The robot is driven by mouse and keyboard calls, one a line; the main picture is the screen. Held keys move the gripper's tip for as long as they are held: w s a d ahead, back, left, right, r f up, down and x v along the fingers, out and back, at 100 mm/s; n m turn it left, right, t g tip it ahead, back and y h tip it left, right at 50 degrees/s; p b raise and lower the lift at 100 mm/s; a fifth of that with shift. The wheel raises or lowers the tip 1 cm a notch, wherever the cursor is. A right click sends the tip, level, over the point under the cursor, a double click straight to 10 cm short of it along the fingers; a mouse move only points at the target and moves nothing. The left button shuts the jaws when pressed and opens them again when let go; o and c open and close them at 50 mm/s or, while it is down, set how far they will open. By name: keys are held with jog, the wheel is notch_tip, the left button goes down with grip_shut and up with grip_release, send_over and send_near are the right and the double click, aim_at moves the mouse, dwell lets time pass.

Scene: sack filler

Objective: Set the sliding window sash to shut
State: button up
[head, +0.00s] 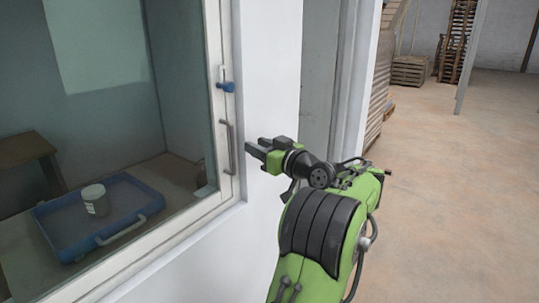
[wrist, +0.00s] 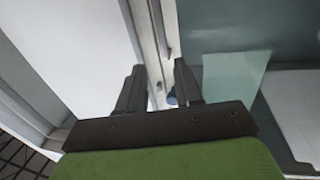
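The window sash (head: 215,130) is a pale upright frame with glass at the left of the head view. It carries a grey vertical bar handle (head: 229,147) and, above that, a blue latch (head: 226,87). My gripper (head: 254,147), green with dark fingers, is just right of the handle at about its height, with a small gap. In the wrist view my gripper's fingers (wrist: 160,80) are apart, with the pale window frame (wrist: 154,40) and the blue latch (wrist: 171,98) beyond them. I cannot tell whether the sash is fully shut.
Behind the glass are a blue tray (head: 64,246) with a white cup (head: 95,200) and a brown table (head: 25,149). A white wall (head: 270,90) borders the window on the right. Wooden pallets (head: 409,71) and a grey post (head: 472,55) stand farther back. The floor at right is open.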

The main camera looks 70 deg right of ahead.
jog(key=v, duration=0.4)
jog(key=shift+s+a, duration=0.15)
jog(key=shift+s, duration=0.05)
dwell(0.3)
